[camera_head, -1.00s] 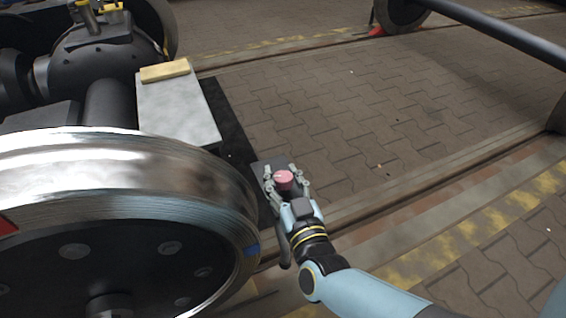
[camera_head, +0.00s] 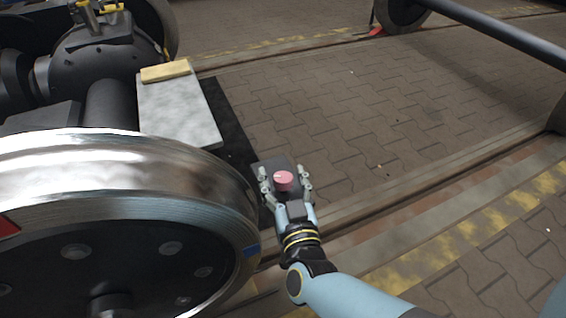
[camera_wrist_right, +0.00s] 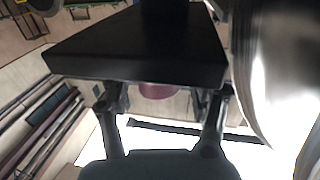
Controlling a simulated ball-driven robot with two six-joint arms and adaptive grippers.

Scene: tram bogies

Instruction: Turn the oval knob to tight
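The knob (camera_head: 284,181) is pinkish red and looks round from above. It sits on a dark plate or box (camera_head: 268,164) beside the large steel wheel. My right gripper (camera_head: 284,178) has one finger on each side of the knob. In the right wrist view the knob (camera_wrist_right: 160,91) shows below the edge of the dark box (camera_wrist_right: 135,55). There my right gripper's fingers (camera_wrist_right: 163,105) stand apart, with a gap on both sides of the knob. The knob's markings are too small to read. My left gripper is not in view.
The steel wheel (camera_head: 120,180) stands close to the left of my right gripper. A grey slab (camera_head: 178,112) with a yellow block (camera_head: 165,71) lies behind it. Paving (camera_head: 370,110) is open to the right, and a rail (camera_head: 420,195) runs past.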

